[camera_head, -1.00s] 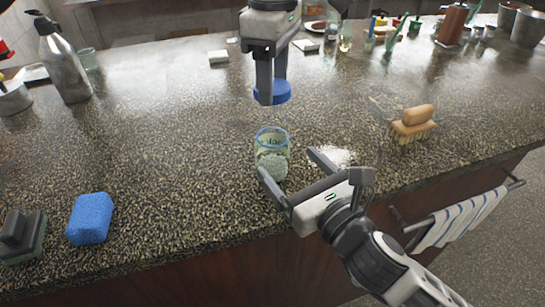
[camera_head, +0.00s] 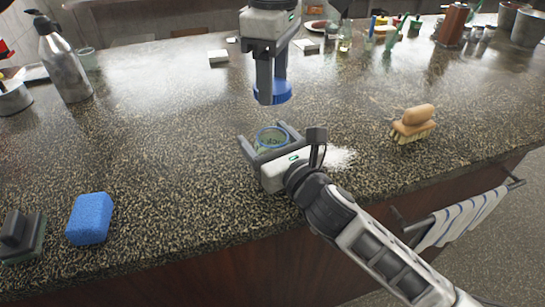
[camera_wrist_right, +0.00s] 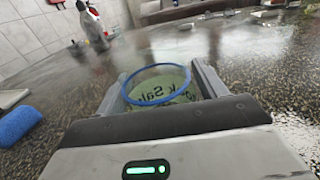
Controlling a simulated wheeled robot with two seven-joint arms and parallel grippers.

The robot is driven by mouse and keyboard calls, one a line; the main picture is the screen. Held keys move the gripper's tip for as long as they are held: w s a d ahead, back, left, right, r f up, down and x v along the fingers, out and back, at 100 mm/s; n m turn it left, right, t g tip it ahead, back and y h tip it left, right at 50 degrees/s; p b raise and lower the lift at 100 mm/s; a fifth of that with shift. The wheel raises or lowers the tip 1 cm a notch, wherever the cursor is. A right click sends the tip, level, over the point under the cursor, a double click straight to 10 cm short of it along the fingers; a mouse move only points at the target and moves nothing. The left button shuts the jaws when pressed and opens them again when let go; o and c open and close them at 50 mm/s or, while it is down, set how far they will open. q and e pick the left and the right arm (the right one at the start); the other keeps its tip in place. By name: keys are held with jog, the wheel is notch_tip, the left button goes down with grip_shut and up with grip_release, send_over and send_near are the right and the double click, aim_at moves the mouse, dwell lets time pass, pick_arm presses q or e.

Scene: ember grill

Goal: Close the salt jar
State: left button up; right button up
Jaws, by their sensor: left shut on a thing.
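The salt jar (camera_head: 271,139) is a clear glass jar with a blue rim and an open top, standing on the counter. In the right wrist view the jar (camera_wrist_right: 158,90) shows its lettering between my fingers. My right gripper (camera_head: 264,134) is low at the jar with one finger on each side; the fingers look apart from the glass, though contact is hard to judge. The blue lid (camera_head: 284,93) is in my left gripper (camera_head: 271,86), which points down and holds it above and beyond the jar.
White spilled salt (camera_head: 343,158) lies right of the jar. A wooden brush (camera_head: 413,122) is further right, a blue sponge (camera_head: 90,218) at the front left. A striped towel (camera_head: 465,216) hangs below the counter edge.

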jog(key=c, duration=1)
pick_arm(q)
jog(key=shift+f, duration=2.5)
jog(key=shift+f, duration=0.85)
jog(key=shift+f, duration=0.6)
